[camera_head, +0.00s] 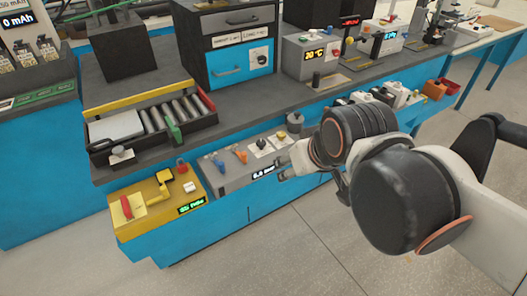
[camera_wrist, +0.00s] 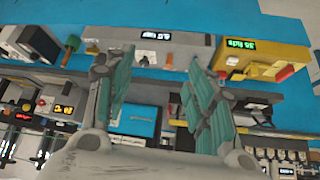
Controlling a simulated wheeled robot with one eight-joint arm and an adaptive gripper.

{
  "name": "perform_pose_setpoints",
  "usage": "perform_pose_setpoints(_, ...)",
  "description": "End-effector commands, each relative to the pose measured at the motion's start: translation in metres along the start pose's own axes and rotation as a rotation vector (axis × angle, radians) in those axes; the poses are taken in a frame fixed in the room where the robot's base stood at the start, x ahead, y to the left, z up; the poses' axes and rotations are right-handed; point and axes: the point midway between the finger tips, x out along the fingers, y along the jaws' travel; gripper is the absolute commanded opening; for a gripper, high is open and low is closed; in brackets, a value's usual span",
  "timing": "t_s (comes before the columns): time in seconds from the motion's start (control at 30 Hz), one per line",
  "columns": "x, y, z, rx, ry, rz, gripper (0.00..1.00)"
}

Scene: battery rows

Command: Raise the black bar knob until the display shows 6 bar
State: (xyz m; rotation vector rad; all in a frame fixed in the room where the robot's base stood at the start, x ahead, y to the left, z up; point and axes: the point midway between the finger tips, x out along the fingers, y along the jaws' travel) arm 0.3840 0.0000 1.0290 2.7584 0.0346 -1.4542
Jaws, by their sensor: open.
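A grey control box (camera_head: 225,178) stands at the front of the blue bench in the head view. Its lit display (camera_head: 264,172) seems to read 0.0 bar, though the digits are small. A small black knob (camera_head: 261,143) sits on a white plate on top; I cannot read its label. The box's display (camera_wrist: 153,35) also shows in the wrist view.
Blue (camera_head: 218,162) and orange (camera_head: 240,154) levers stand on the box left of the knob. A second small knob (camera_head: 281,135) is to its right. A yellow box (camera_head: 130,225) with a red lever lies to the left. The floor in front is clear.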

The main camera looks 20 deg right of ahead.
Motion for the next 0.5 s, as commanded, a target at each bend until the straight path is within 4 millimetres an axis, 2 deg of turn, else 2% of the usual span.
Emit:
perform_pose_setpoints(0.03, -0.002, 0.001, -0.015, -0.011, -0.009, -0.003, 0.50)
perform_pose_setpoints(0.27, 0.013, 0.007, -0.069, -0.085, -0.058, -0.030, 0.50)
perform_pose_setpoints(0.5, 0.043, 0.015, -0.117, -0.164, -0.104, -0.069, 0.50)
